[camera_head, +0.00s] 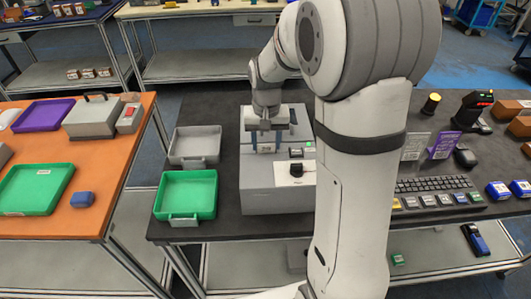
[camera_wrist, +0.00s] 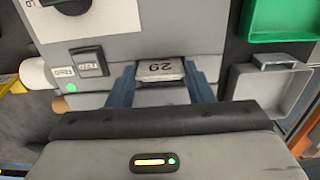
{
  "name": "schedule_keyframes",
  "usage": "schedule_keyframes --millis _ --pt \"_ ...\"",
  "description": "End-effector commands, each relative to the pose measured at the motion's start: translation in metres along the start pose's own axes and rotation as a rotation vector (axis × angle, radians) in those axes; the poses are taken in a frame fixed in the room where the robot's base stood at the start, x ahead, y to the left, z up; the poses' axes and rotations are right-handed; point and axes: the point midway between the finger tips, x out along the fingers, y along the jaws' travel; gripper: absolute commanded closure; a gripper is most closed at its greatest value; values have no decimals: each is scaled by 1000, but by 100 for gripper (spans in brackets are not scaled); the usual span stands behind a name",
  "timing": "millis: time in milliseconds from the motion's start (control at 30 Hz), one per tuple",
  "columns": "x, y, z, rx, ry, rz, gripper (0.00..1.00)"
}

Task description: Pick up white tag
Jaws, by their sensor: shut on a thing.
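The white tag (camera_wrist: 161,70) is a small pale piece with dark figures on it, upside down in the wrist view. It sits between the two blue fingers of my gripper (camera_wrist: 161,78), which is shut on it. Right by it is the face of a grey box-shaped machine (camera_wrist: 200,38). In the head view my gripper (camera_head: 267,145) is low over the top of this machine (camera_head: 272,201). I cannot make out the tag in the head view, and I cannot tell whether it still touches the machine.
A green tray (camera_head: 190,193) and a grey tray (camera_head: 194,145) stand left of the machine. A keyboard (camera_head: 433,185), a purple sign (camera_head: 443,145) and a scanner in its stand (camera_head: 471,110) are to the right. An orange table (camera_head: 122,165) is at far left.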

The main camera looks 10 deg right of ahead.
Motion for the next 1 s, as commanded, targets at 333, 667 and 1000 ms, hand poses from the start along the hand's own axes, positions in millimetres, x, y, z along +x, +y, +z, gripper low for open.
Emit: schedule_keyframes --millis 333,667,1000 --pt "0 0 0 1 0 0 85" --pt "-8 0 -1 1 3 -1 86" --pt "-73 1 -1 2 5 -1 86"
